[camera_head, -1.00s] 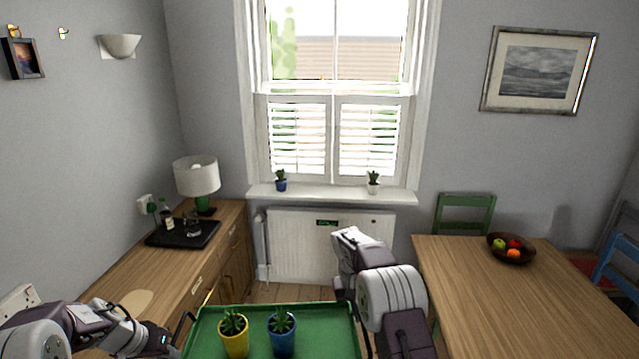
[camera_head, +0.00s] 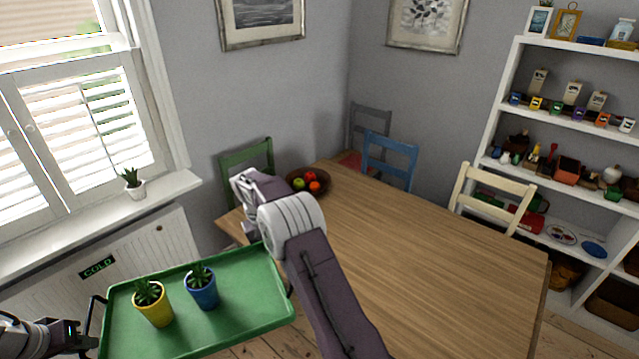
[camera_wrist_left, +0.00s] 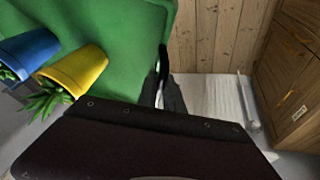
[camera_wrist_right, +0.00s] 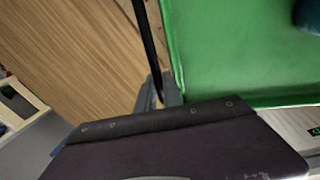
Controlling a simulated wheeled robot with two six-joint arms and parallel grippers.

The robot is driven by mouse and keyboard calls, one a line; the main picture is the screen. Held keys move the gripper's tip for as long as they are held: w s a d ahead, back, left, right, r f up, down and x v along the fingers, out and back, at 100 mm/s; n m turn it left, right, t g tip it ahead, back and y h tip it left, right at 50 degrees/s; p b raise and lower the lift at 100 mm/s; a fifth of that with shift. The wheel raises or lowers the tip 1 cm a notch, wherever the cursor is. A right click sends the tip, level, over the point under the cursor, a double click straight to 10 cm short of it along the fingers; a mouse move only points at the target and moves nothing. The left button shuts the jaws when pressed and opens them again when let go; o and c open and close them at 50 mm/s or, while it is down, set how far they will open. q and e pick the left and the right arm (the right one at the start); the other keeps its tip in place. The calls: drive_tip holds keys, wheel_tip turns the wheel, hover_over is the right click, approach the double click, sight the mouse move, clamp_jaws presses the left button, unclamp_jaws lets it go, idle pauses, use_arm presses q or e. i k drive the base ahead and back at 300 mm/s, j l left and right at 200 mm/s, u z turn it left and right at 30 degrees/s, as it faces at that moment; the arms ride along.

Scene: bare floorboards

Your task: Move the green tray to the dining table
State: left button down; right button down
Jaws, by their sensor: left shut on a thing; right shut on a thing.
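The green tray (camera_head: 235,296) is held up in front of me by its dark end handles. It carries a yellow pot (camera_head: 153,306) and a blue pot (camera_head: 202,290), each with a small plant, both upright. My left gripper (camera_head: 88,338) is shut on the left handle; its fingers also show in the left wrist view (camera_wrist_left: 165,92). My right gripper (camera_wrist_right: 156,92) is shut on the right handle; in the head view my right arm hides it. The wooden dining table (camera_head: 420,262) is to the right of the tray, partly covered by my right arm.
A fruit bowl (camera_head: 308,184) stands at the table's far left corner. Green (camera_head: 247,160), blue (camera_head: 390,158) and cream (camera_head: 494,198) chairs stand around the table. A white shelf unit (camera_head: 508,85) is at the right. Most of the tabletop is clear.

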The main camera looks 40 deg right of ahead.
sight(369, 266)
drive_tip(key=i+l+z, duration=0.1)
drive_tip(key=z, duration=0.3)
drive_tip(key=i+z, duration=0.5)
drive_tip(key=z, duration=0.25)
drive_tip(key=i+z, duration=0.2)
drive_tip(key=z, duration=0.2)
drive_tip(key=i+z, duration=0.15)
drive_tip(key=z, duration=0.15)
drive_tip(key=i+z, duration=0.1)
drive_tip(key=z, duration=0.15)
